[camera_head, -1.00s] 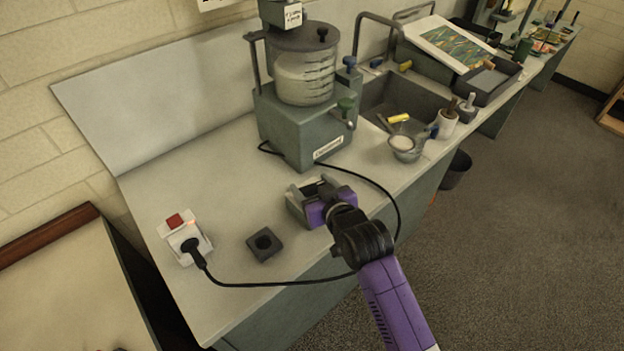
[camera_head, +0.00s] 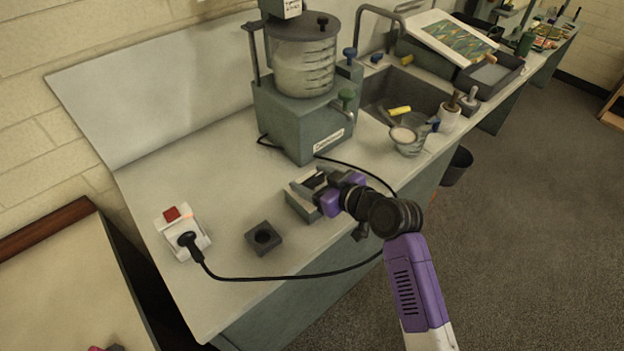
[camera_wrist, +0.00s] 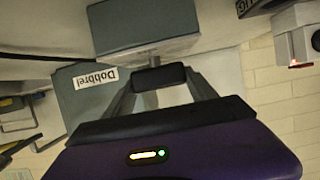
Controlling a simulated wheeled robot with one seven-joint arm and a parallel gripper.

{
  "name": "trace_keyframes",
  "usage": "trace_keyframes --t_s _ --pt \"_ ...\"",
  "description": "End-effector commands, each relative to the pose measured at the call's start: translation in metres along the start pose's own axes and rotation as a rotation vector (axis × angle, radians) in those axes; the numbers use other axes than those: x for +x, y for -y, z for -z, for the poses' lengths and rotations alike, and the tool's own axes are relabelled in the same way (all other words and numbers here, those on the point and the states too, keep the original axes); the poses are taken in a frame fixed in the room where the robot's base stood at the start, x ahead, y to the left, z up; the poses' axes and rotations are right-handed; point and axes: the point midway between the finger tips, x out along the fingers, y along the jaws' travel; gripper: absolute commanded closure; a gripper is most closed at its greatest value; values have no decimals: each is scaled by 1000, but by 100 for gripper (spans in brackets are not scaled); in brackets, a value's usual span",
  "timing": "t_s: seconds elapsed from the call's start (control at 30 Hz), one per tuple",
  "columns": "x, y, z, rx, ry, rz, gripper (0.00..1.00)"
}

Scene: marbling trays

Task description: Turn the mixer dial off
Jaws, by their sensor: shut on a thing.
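A small grey-green control box (camera_head: 303,208) stands on the bench in front of the mixer (camera_head: 312,128). It also shows at the top of the wrist view (camera_wrist: 140,28). My gripper (camera_head: 318,183) reaches the box from the right. In the wrist view, my fingers (camera_wrist: 159,78) come together at a dark piece in front of the box face. I take them as shut on the mixer dial, which the fingers mostly hide. Its pointer and setting cannot be read. The mixer has a clear vessel with pale liquid and a front label, also visible in the wrist view (camera_wrist: 95,76).
A white socket (camera_head: 184,242) with a red switch and black plug stands at the left. The black cord (camera_head: 290,279) loops along the bench edge, passing under my arm. A dark block with a round hole (camera_head: 264,239) lies left of the box. A sink (camera_head: 375,100) is behind.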

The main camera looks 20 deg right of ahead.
Motion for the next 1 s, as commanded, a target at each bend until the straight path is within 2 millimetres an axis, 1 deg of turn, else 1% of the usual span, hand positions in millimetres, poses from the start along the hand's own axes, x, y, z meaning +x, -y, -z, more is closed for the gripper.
trace_keyframes --t_s 0.2,0.23,0.33,0.63,0.73,0.87,1.0 --pt "0 0 -2 -1 4 -1 75" --pt "0 0 -2 -1 4 -1 33" --pt "0 0 -2 -1 4 -1 13" --pt "0 0 -1 0 2 -1 13" --pt "-5 0 -2 0 2 -2 13" --pt "-20 -1 -2 -2 1 -2 13" --pt "-43 -1 -3 0 1 -3 13"
